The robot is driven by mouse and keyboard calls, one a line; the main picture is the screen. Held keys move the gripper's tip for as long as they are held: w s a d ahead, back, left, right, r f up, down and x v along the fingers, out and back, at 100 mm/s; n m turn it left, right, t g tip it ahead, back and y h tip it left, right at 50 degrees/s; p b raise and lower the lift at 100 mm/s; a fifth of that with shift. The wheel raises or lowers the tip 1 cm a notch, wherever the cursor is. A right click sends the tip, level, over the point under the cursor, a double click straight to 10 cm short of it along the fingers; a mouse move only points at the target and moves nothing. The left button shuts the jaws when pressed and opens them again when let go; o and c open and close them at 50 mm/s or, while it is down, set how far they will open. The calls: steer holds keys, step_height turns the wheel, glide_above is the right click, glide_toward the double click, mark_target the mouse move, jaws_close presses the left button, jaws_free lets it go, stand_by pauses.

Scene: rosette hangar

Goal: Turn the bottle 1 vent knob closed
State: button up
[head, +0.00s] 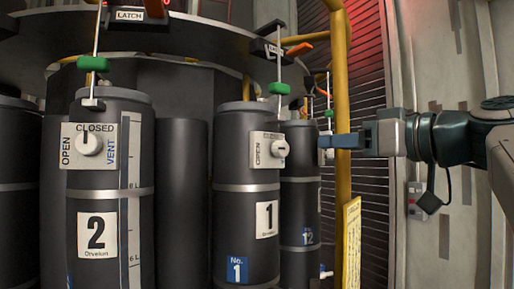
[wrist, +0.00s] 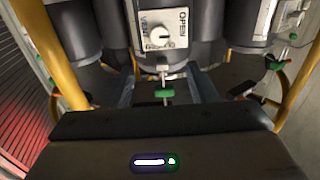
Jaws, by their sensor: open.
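In the wrist view the knob (wrist: 159,36) is at the upper middle, on a plate lettered OPEN and VENT. The knob has a dark mark; which word it points to is unclear. My gripper (head: 326,141) is right of the knob, apart from it and level with it. In the wrist view its two fingers (wrist: 163,77) are spread with nothing gripped.
Bottle 2 (head: 108,205) stands at the left with its own vent knob (head: 89,144). Bottle 12 (head: 299,200) is behind bottle 1. A yellow post (head: 343,90) rises behind my gripper.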

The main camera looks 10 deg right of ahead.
mark_target(284, 147)
steer(key=p+x, duration=0.3)
steer(key=x, duration=1)
steer(key=c, duration=1)
